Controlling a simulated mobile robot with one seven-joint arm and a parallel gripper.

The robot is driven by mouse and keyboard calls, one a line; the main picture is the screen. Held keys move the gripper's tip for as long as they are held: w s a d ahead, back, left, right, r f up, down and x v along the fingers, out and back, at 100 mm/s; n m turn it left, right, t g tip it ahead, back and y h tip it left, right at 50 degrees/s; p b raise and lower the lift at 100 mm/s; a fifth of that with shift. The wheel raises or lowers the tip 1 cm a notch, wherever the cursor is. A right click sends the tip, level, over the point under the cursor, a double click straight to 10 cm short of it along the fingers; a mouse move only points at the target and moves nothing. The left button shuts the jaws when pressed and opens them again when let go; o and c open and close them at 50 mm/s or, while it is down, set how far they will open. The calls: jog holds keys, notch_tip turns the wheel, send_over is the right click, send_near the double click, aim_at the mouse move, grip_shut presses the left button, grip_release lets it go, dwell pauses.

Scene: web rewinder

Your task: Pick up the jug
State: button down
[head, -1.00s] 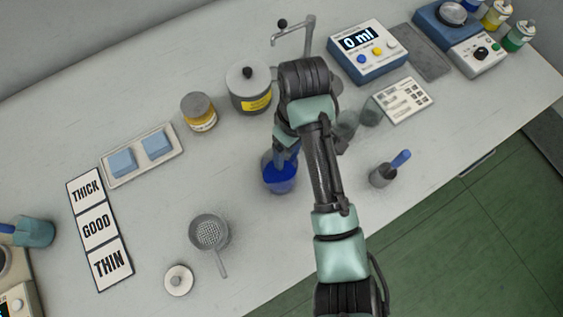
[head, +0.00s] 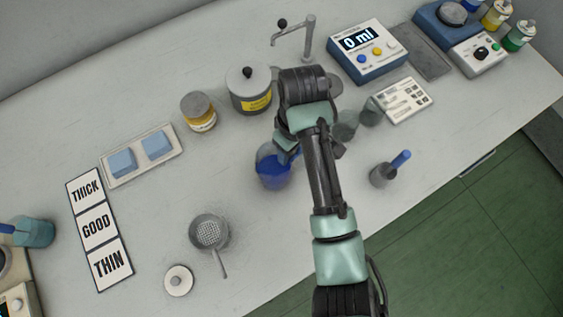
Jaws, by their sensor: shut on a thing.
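The jug (head: 272,170) is a clear vessel with deep blue liquid inside, near the middle of the white bench in the head view. My gripper (head: 289,154) is at the jug's upper right side, partly hidden under my wrist and forearm. It is shut on the jug. The jug looks slightly tilted. From this overhead angle I cannot tell how far it is above the bench.
A lidded grey pot (head: 247,98) and an amber jar (head: 199,113) stand behind the jug. Clear beakers (head: 345,124) are right of my wrist. A strainer (head: 209,232) lies front left. A blue-handled tool in a cup (head: 383,175) stands right.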

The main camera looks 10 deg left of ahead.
jog(key=shift+r, duration=0.2)
jog(key=shift+r+p, duration=1.2)
jog(key=shift+r, duration=1.95)
jog(key=shift+r+p, duration=1.3)
jog(key=shift+r, duration=0.4)
